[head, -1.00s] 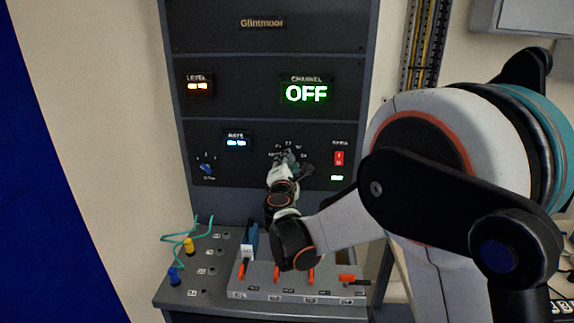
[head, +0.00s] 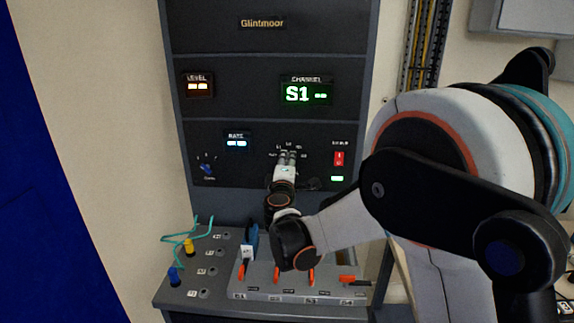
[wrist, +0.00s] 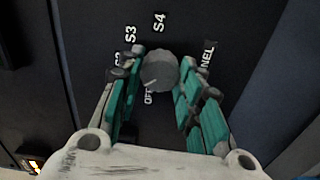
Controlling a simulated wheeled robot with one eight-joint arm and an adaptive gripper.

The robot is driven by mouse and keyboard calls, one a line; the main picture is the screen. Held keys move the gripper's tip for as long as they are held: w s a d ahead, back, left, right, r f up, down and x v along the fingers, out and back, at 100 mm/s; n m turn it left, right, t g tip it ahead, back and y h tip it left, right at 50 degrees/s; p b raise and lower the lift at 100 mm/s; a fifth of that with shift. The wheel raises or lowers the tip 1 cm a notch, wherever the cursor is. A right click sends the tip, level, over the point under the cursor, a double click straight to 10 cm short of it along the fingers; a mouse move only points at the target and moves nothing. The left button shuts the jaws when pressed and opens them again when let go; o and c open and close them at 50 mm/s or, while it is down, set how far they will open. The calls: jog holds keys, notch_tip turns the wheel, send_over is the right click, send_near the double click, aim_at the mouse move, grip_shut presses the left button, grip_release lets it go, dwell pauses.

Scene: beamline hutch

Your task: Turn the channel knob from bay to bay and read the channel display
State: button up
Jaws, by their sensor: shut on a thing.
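The channel display (head: 306,92) on the black panel reads "S1 --" in green-white. A label at the left is partly hidden by a finger.
A level display (head: 198,86), a rate display (head: 237,143), a small blue knob (head: 207,168) and a red switch (head: 339,158) surround the work spot. Below, a desk (head: 190,298) carries colored plugs, green cables and a grey block (head: 300,283) with orange levers.

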dwell(0.4)
jog(key=o, duration=1.1)
jog(key=shift+c, duration=0.2)
jog(key=s, duration=1.2)
jog(key=shift+a, duration=0.2)
